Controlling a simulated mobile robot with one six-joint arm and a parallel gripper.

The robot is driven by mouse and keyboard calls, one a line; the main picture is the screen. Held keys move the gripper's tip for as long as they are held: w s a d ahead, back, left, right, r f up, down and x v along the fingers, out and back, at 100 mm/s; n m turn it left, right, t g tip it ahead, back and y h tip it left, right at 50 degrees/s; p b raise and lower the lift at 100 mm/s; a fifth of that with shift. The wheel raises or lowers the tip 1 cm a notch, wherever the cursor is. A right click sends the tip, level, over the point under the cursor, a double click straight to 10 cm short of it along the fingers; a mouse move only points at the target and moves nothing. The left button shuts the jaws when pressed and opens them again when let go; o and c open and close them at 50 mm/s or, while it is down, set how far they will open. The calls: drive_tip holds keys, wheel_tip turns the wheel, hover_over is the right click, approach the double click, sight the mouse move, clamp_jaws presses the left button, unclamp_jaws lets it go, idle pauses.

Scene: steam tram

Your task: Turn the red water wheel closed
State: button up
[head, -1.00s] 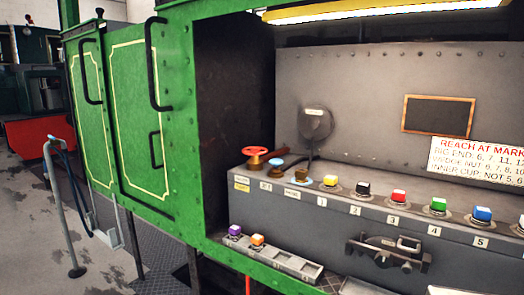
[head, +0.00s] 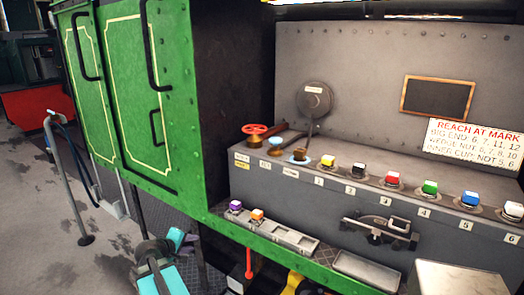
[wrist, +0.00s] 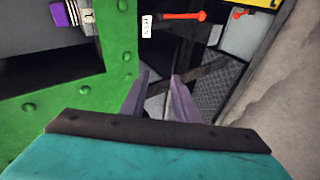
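The red water wheel (head: 255,129) is a small red handwheel on a brown valve body at the left end of the grey bench, in the head view. It does not show in the wrist view, and its turn position is hard to read. My gripper (wrist: 159,76) shows two pale purple fingers with a gap between them, and nothing is held. My teal arm is at the bottom of the head view, in front of and below the green tram side, well apart from the wheel.
A green riveted beam (head: 270,252) edges the bench front. A tray (head: 283,237) holds purple and orange blocks. Several coloured caps line the bench top (head: 340,178). A red lever (head: 249,264) hangs below the beam. A grey rail post (head: 70,185) stands on the floor at left.

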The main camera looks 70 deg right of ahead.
drive_tip(key=s+d+r+m+g+h+p, duration=0.1)
drive_tip(key=s+d+r+h, duration=0.15)
drive_tip(key=d+r, duration=0.45)
drive_tip(key=s+d+r+h+p, duration=0.1)
drive_tip(key=s+d+r, duration=0.25)
drive_tip(key=r, duration=0.85)
drive_tip(key=g+h+p, duration=0.2)
drive_tip(key=h, duration=0.1)
approach(263, 131)
drive_tip(key=w+a, duration=0.1)
drive_tip(key=a, duration=0.2)
drive_tip(key=shift+d+f+m, duration=0.2)
drive_tip(key=shift+f+m, duration=0.05)
drive_tip(key=shift+m, duration=0.15)
drive_tip(key=shift+s+d+p, duration=0.35)
drive_tip(key=shift+d+p, duration=0.5)
drive_tip(key=shift+d, duration=1.4)
drive_tip(key=shift+s+d+p, duration=0.4)
drive_tip(key=shift+d+p, duration=0.45)
drive_tip(key=shift+d, duration=1.4)
drive_tip(key=shift+s+d+p, duration=0.35)
drive_tip(key=shift+d+p, duration=0.5)
drive_tip(key=shift+d, duration=1.45)
clamp_jaws()
